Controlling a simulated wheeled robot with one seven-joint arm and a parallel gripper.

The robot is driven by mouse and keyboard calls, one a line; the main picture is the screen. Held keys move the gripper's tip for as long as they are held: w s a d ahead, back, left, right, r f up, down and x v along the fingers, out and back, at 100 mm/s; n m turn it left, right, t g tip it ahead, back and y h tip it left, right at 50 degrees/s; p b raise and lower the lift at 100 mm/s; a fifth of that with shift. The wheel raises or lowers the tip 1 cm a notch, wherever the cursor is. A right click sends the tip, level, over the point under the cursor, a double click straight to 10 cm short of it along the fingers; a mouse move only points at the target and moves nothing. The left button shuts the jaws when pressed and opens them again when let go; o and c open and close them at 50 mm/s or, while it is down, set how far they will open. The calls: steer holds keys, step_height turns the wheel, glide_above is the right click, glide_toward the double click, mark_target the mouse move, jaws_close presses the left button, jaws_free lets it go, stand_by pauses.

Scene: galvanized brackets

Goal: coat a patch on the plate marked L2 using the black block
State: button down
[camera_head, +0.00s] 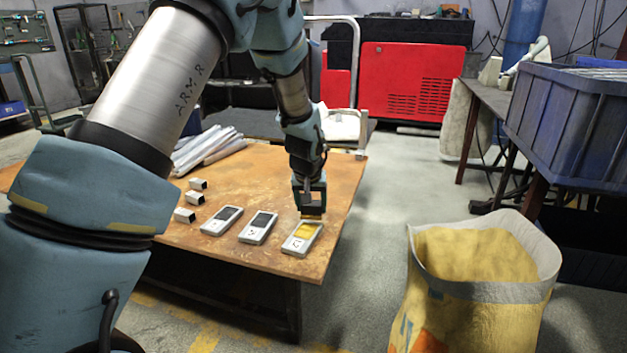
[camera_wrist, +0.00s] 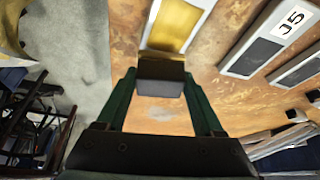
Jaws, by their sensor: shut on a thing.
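My gripper (camera_head: 311,204) is shut on the black block (camera_wrist: 160,78), which sits between the green fingers in the wrist view. Whether the block touches the plate is unclear. The middle plate (camera_head: 258,227) and left plate (camera_head: 222,220) have dark panels.
Several small light blocks with dark faces, one here (camera_head: 194,199), lie left of the plates on the brown table (camera_head: 290,170). Metal bars (camera_head: 205,148) lie at the back. A yellow-lined sack (camera_head: 480,255) stands on the floor right of the table. A blue crate (camera_head: 575,125) is farther right.

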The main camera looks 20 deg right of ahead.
steer(key=shift+r+p, duration=2.2)
steer(key=shift+r, duration=0.8)
